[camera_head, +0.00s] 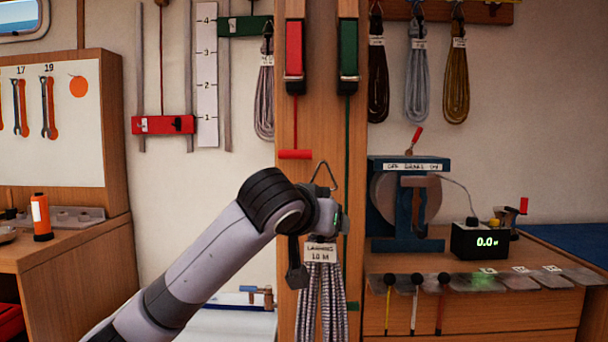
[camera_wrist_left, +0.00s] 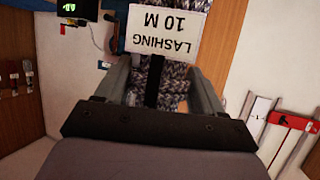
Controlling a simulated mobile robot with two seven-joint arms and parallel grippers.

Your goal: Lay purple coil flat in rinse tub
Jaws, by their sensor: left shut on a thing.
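A grey, black and white flecked coil (camera_head: 321,300) with a white "LASHING 10 M" tag (camera_head: 320,253) hangs below a metal hook in front of the wooden post. It also fills the middle of the left wrist view (camera_wrist_left: 175,85), with a dark band across it. It looks more grey than purple. My left gripper (camera_head: 320,240) is shut on this coil near its top, and the fingers hide part of it. A white basin, apparently the rinse tub (camera_head: 235,325), shows low behind my left arm, beside a brass tap. Its inside is mostly hidden. My right gripper is not in view.
A blue winch-like machine (camera_head: 390,225) and a black box reading 0.0 (camera_head: 480,238) stand on the right bench. Several coils (camera_head: 417,80) hang at upper right, and a pale coil (camera_head: 264,95) hangs left of the post. An orange flashlight (camera_head: 41,217) stands on the left counter.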

